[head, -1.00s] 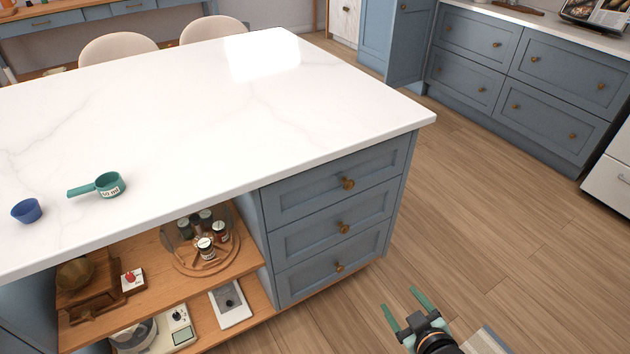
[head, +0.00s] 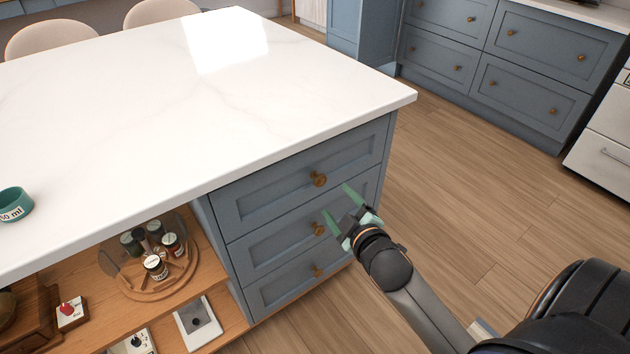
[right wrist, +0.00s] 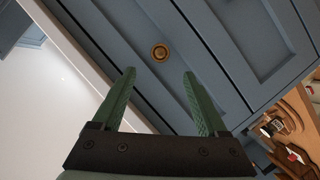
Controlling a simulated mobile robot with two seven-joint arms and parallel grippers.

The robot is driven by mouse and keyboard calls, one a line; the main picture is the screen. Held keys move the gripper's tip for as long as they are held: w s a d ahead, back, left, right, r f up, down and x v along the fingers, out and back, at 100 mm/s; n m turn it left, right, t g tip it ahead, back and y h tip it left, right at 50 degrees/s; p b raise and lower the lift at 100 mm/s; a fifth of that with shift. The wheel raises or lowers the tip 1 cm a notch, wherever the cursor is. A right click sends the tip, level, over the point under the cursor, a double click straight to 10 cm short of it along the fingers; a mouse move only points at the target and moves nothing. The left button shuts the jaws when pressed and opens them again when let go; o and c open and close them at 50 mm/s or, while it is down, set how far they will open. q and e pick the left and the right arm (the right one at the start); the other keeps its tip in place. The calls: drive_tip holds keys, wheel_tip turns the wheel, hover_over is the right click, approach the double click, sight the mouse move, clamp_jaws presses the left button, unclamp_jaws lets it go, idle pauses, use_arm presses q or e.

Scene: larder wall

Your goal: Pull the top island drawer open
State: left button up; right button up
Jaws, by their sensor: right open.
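The top island drawer (head: 280,190) is a blue panel with a round brass knob (head: 318,180), just under the white countertop. It looks shut, flush with the drawers below. My right gripper (head: 339,207) is open and empty, in front of the drawer stack, a little below and right of the top knob in the head view. In the right wrist view, a brass knob (right wrist: 160,52) shows beyond and between the two green fingers (right wrist: 161,88), apart from them. My left gripper is not in view.
Two lower drawers with brass knobs (head: 318,229) sit beneath. The white countertop (head: 250,110) overhangs the drawers. Open wooden shelves (head: 190,280) with a jar turntable (head: 150,262) stand to the left. The wooden floor (head: 460,180) to the right is clear.

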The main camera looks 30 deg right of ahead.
sight(321, 183)
drive_tip(key=b+x, duration=0.2)
drive_tip(key=x, duration=0.8)
drive_tip(key=shift+w+d+f, duration=0.1)
drive_tip(key=shift+w+f, duration=0.05)
drive_tip(key=shift+w, duration=0.5)
drive_tip(key=c, duration=1.1)
clamp_jaws()
